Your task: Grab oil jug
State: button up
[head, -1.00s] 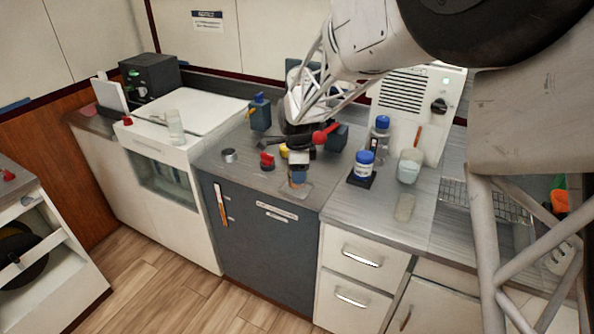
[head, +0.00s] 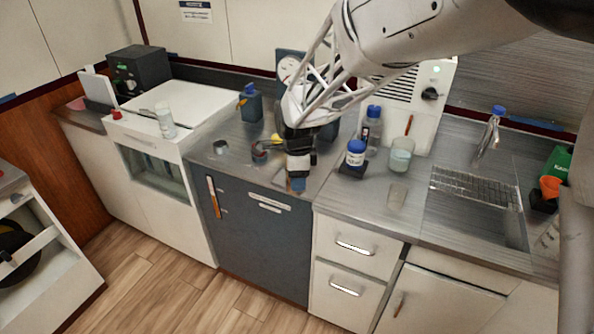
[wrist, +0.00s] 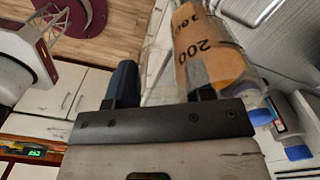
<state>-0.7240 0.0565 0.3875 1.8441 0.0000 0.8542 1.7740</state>
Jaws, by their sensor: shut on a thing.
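The jug (wrist: 212,52) is a clear container with amber liquid and black scale marks reading 200 and 100. In the wrist view it lies at the top centre right, across the right finger. My gripper (wrist: 160,82) has blue-grey fingers, and a clear wall of the jug shows between them. My gripper is shut on the jug; the exact contact is hard to see. In the head view my gripper (head: 298,184) is over the front edge of the grey counter above the dark cabinet, and it hides most of the jug.
To the right stand a blue-lidded jar (head: 355,152), a blue-capped bottle (head: 372,130) and a glass beaker (head: 400,155). A blue bottle (head: 250,103) stands behind left. Small items lie beside my gripper.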

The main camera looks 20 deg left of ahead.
jog(key=s+d, duration=0.4)
jog(key=shift+s+r, duration=0.35)
dwell(0.4)
jog(key=shift+s+d, duration=0.1)
jog(key=shift+d, duration=0.05)
dwell(0.4)
dwell(0.5)
